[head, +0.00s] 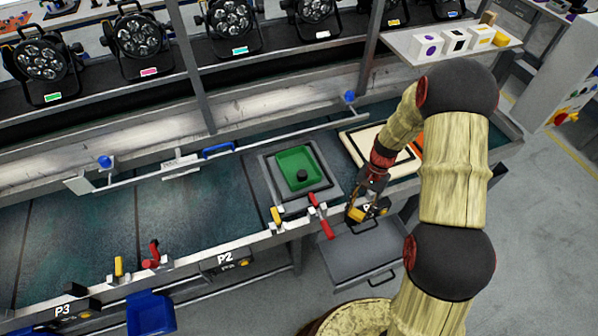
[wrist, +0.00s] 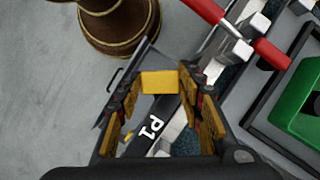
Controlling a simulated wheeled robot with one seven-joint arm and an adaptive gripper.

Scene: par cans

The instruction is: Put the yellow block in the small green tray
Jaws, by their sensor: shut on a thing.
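The small green tray (head: 291,161) is set in a dark square frame on the bench. A small dark round piece (head: 301,175) stands inside it. My gripper (head: 358,214) is at the bench's front edge, right of and nearer than the tray. In the wrist view, my gripper (wrist: 159,88) is shut on the yellow block (wrist: 159,82), which shows between the fingertips. Part of the green tray (wrist: 302,105) shows at the right of the wrist view, apart from the block. In the head view the block is hard to tell from the yellow finger pads.
Red-handled clamps (head: 319,203) stand on the front rail between tray and gripper. A grey drawer (head: 365,255) sticks out below. A cream-framed tray (head: 362,145) lies right of the green tray. A rail with blue knobs (head: 218,150) runs behind. The left bench top is mostly clear.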

